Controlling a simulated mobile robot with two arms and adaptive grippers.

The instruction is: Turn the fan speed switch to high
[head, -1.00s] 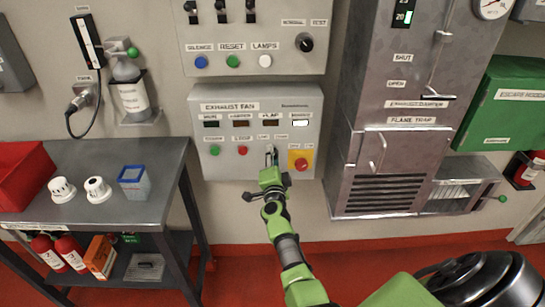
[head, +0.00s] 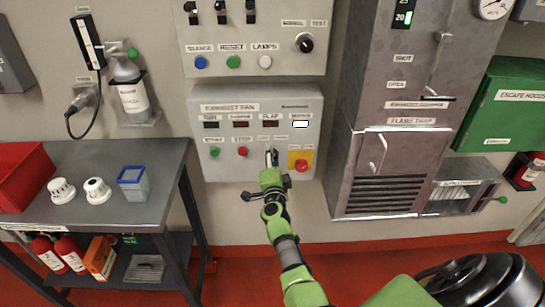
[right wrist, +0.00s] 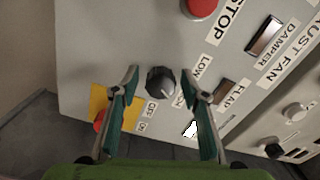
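The exhaust fan panel (head: 240,172) hangs on the wall in the middle of the head view. Its dark round switch knob (right wrist: 160,82) shows in the right wrist view, with a LOW label (right wrist: 201,68) beside it and another small label below. I cannot clearly read where the knob points. My left gripper is not in view.
A red button on a yellow plate (head: 292,156) sits close right of my gripper. Green (head: 214,152) and red (head: 242,152) buttons are to its left. An alarm panel (head: 275,40) is above, a metal cabinet (head: 350,110) to the right, a table (head: 150,165) to the left.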

